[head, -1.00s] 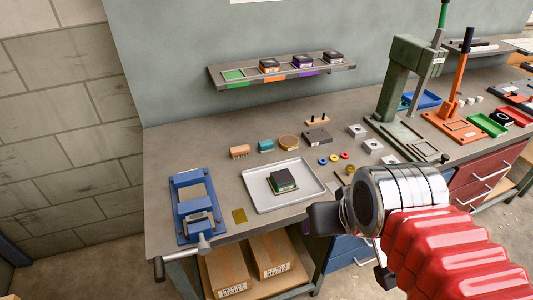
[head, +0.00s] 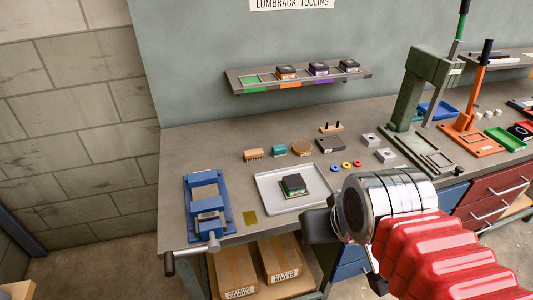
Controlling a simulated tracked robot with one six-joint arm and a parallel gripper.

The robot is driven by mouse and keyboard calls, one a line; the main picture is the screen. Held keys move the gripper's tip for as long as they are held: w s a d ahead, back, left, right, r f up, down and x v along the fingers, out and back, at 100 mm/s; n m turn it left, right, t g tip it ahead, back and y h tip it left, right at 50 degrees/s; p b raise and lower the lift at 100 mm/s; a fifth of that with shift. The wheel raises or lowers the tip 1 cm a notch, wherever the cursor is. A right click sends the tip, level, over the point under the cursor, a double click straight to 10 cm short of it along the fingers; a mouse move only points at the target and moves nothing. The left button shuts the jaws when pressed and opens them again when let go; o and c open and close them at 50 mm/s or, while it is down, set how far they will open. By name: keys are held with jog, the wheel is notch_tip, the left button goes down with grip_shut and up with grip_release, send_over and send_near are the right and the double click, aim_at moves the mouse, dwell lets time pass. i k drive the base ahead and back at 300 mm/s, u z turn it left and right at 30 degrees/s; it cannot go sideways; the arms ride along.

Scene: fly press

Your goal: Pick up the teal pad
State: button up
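The teal pad (head: 279,150) is a small teal block on the workbench, behind the pale tray. It sits between a tan brush-like block (head: 253,155) and a round tan-brown piece (head: 303,148), apart from both. My gripper (head: 312,226) is at the lower right of the head view, in front of the tray's right front corner and well away from the pad. Its dark end is seen from behind and the side, so its fingers cannot be made out clearly.
The pale tray (head: 264,187) holds a dark block with a green base (head: 293,185). A blue vise (head: 208,205) stands at the left, a green press (head: 415,90) at the right. A wall shelf (head: 357,75) hangs above. The bench's back left is clear.

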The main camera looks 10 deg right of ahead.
aim_at(281, 151)
jog(key=u, duration=1.2)
jog(key=k, duration=0.55)
jog(key=z, duration=0.4)
jog(key=i, duration=1)
